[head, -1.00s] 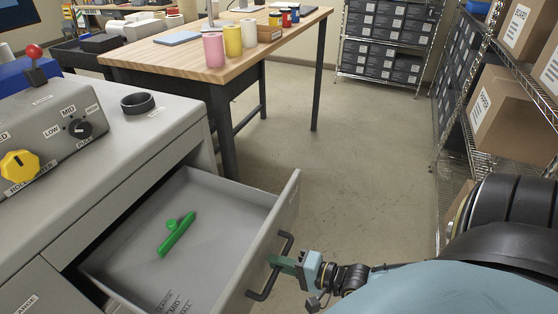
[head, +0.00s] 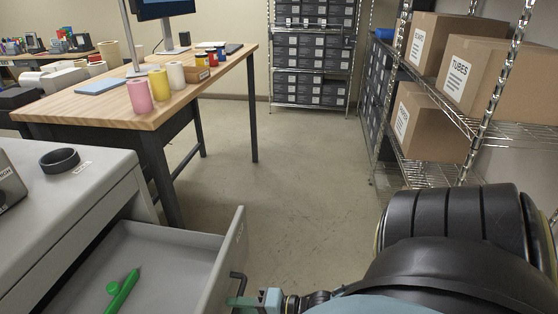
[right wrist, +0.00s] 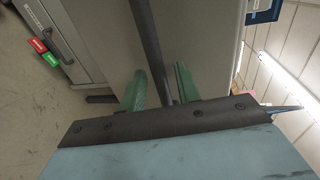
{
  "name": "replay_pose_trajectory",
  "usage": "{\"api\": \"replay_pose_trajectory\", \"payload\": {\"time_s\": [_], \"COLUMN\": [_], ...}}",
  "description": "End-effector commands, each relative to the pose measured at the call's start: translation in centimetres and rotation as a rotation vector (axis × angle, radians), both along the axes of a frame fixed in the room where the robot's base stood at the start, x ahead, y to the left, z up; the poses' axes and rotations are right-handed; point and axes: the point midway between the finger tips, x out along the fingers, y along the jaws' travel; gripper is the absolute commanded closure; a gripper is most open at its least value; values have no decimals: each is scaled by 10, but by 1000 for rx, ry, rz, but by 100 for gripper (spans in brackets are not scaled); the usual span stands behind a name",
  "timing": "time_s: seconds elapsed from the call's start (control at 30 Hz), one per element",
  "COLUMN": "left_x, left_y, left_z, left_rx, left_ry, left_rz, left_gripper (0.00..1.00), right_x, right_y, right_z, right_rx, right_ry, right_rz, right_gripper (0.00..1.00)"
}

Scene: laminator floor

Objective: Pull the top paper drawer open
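The top paper drawer (head: 222,262) stands out from the grey machine (head: 95,190), and its inside shows at the lower left of the head view. Its dark bar handle (head: 238,288) is on the front panel. My right gripper (head: 240,301) is at the handle. In the right wrist view the handle bar (right wrist: 149,45) runs between the two green fingers of my right gripper (right wrist: 160,88). The fingers stand apart, with small gaps visible beside the bar. A green tool (head: 123,291) lies inside the drawer. My left gripper is out of view.
A wooden table (head: 120,108) with paper rolls (head: 140,96) stands beyond the machine. Wire shelves with cardboard boxes (head: 480,75) are at the right. A black ring (head: 60,160) sits on the machine top. Bare floor (head: 300,190) lies between table and shelves.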

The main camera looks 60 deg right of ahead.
Motion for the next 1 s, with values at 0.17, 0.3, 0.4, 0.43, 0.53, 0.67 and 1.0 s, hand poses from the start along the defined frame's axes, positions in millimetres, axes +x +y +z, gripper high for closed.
{"api": "replay_pose_trajectory", "payload": {"time_s": [0.17,0.3,0.4,0.43,0.53,0.67,1.0], "left_x": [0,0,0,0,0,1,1], "left_y": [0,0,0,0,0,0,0], "left_z": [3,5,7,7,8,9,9], "left_rx": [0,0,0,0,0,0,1], "left_ry": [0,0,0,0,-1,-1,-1], "left_rz": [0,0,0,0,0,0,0], "left_gripper": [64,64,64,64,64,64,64], "right_x": [-32,-59,-77,-82,-95,-106,-111], "right_y": [-13,-24,-32,-34,-40,-44,-47], "right_z": [6,13,17,18,21,24,26], "right_rx": [-2,-2,-2,-2,-2,0,0], "right_ry": [6,6,5,5,2,1,-2], "right_rz": [2,2,2,1,1,1,0], "right_gripper": [68,68,68,68,68,68,68]}}
